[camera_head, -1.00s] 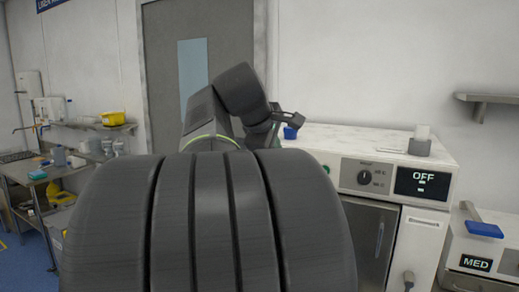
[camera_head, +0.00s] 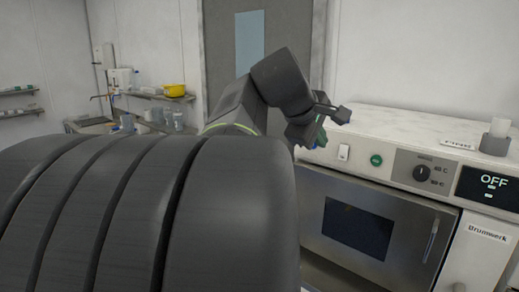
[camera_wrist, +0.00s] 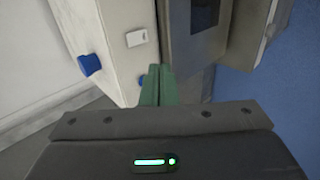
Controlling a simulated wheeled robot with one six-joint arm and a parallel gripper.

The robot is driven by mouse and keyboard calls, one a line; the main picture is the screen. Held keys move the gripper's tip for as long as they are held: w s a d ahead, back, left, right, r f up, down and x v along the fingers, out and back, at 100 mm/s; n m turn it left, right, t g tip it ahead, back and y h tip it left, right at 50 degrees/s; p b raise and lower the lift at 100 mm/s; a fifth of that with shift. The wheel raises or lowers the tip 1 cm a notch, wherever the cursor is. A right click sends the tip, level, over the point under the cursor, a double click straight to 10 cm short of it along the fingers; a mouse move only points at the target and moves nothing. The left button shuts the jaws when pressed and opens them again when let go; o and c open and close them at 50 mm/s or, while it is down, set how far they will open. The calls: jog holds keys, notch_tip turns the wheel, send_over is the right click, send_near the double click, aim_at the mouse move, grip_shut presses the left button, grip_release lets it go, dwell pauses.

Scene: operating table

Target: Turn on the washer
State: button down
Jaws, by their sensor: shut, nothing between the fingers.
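The washer (camera_head: 400,122) is a white box at the right of the head view. Its panel has a white rocker switch (camera_head: 344,152), a green button (camera_head: 376,160), a dark knob (camera_head: 421,173) and a display (camera_head: 487,184) reading OFF. My gripper (camera_head: 320,140) is in front of the panel's left end, left of the switch in the picture. In the wrist view my green fingers (camera_wrist: 157,84) are together and empty. A white switch (camera_wrist: 137,38) shows beyond their tips, apart from them.
A blue block-like part (camera_wrist: 90,64) sticks out on the left in the wrist view. A white item in a grey holder (camera_head: 497,137) and a small label (camera_head: 459,143) are on the washer's top. The washer's door (camera_head: 372,225) is shut. Shelves and a bench stand at the far left.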

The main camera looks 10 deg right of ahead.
jog(key=p, duration=0.3)
send_near(342, 158)
jog(key=shift+x, duration=3.3)
jog(key=shift+s+a+f, duration=0.1)
jog(key=shift+a+f, duration=0.05)
jog(key=shift+f+b, duration=0.1)
jog(key=shift+b, duration=0.25)
jog(key=shift+f+b, duration=0.2)
jog(key=shift+b, duration=0.65)
jog(key=shift+r+p, duration=0.3)
jog(key=shift+p, duration=0.1)
jog(key=shift+r, duration=0.1)
